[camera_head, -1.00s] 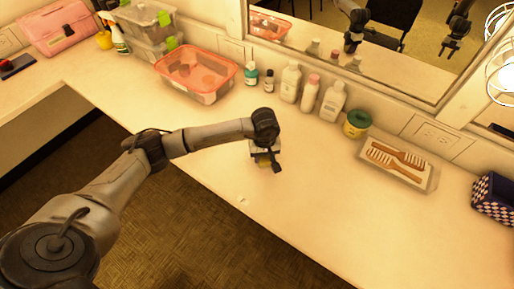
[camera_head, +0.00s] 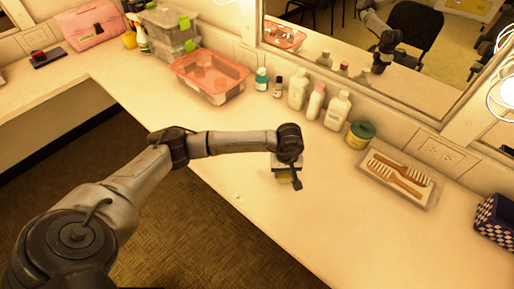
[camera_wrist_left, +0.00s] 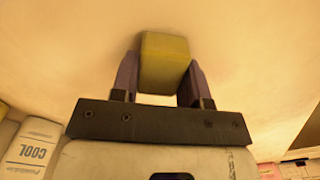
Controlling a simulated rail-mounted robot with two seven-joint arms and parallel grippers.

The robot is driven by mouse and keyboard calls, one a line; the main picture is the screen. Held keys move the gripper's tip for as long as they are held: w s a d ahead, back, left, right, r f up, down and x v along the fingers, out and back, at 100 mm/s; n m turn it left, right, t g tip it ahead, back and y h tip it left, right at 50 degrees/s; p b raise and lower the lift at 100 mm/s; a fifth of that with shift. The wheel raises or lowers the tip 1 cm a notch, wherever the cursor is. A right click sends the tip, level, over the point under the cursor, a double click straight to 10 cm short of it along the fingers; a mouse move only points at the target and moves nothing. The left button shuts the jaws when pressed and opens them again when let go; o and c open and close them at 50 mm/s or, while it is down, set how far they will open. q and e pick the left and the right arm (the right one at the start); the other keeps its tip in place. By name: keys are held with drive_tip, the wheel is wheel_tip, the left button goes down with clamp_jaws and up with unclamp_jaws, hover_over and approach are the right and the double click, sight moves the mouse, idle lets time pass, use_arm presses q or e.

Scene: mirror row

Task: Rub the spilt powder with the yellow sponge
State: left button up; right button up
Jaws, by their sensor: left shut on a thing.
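My left gripper (camera_head: 286,177) is over the middle of the counter (camera_head: 335,220), pointing down. It is shut on the yellow sponge (camera_head: 284,179), which is mostly hidden by the wrist in the head view. In the left wrist view the sponge (camera_wrist_left: 165,62) is a yellow block between the two dark fingers of the left gripper (camera_wrist_left: 161,76). I cannot tell whether the sponge touches the counter. I cannot clearly make out the spilt powder; only a small pale spot (camera_head: 238,196) shows near the counter's front edge. My right gripper is not in view.
Along the mirror (camera_head: 375,55) stand a red-rimmed bin (camera_head: 208,80), several bottles (camera_head: 337,110), a green-lidded jar (camera_head: 360,135) and a tray (camera_head: 421,202) with two combs. A checkered box (camera_head: 495,218) is at the right. The counter's front half is clear.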

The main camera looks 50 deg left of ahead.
use_arm(q)
wheel_tip(320, 180, up, 2)
drive_tip(key=shift+d+r, duration=0.1)
drive_tip(key=shift+d, duration=0.05)
drive_tip(key=shift+a+r+p, duration=0.35)
drive_tip(key=shift+r+p, duration=0.3)
drive_tip(key=shift+r, duration=0.45)
drive_tip(key=shift+d+r+p, duration=0.15)
drive_tip(key=shift+r+p, duration=0.5)
drive_tip(key=shift+r, duration=0.05)
drive_tip(key=shift+r+p, duration=0.5)
drive_tip(key=shift+r, duration=0.6)
drive_tip(key=shift+s, duration=0.1)
